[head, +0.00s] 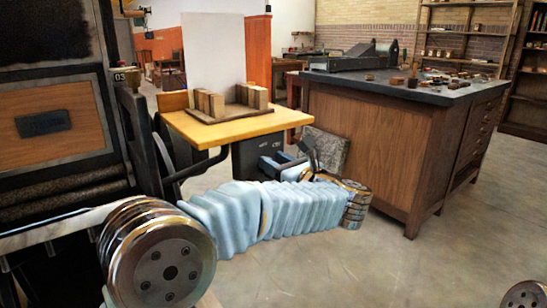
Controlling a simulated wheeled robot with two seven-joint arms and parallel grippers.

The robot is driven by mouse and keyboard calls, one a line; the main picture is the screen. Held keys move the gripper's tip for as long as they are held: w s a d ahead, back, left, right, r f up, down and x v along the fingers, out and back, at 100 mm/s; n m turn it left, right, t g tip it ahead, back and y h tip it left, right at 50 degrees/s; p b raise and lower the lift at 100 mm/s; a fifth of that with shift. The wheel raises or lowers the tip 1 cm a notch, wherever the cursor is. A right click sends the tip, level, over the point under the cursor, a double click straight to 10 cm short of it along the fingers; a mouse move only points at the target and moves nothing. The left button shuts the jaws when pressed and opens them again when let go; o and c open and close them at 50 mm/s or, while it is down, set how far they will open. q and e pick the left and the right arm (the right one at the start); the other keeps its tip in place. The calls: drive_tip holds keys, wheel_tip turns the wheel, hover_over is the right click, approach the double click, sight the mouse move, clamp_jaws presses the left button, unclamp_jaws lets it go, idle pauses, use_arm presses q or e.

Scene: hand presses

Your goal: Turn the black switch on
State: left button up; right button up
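My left arm comes in from the lower left and reaches across the middle. Its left gripper (284,162) is beyond the wrist, beside a dark box (246,158) under the wooden table. The gripper is small and partly hidden by my arm, so I cannot tell whether it is open or shut. I see nothing held in it. I cannot make out a black switch for certain; it may be hidden or too small to see. My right gripper is out of view; only a round joint of mine shows at the lower right.
A wooden table (228,130) with several blocks (211,103) and a white panel (213,50) stands behind my arm. A large dark press (45,110) fills the left. A wooden cabinet (370,140) with a dark top stands right. The floor (390,260) at front right is clear.

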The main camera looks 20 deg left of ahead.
use_arm(q)
drive_tip(key=shift+w+a, duration=0.3)
drive_tip(key=shift+a, duration=0.1)
drive_tip(key=shift+c, duration=0.3)
clamp_jaws()
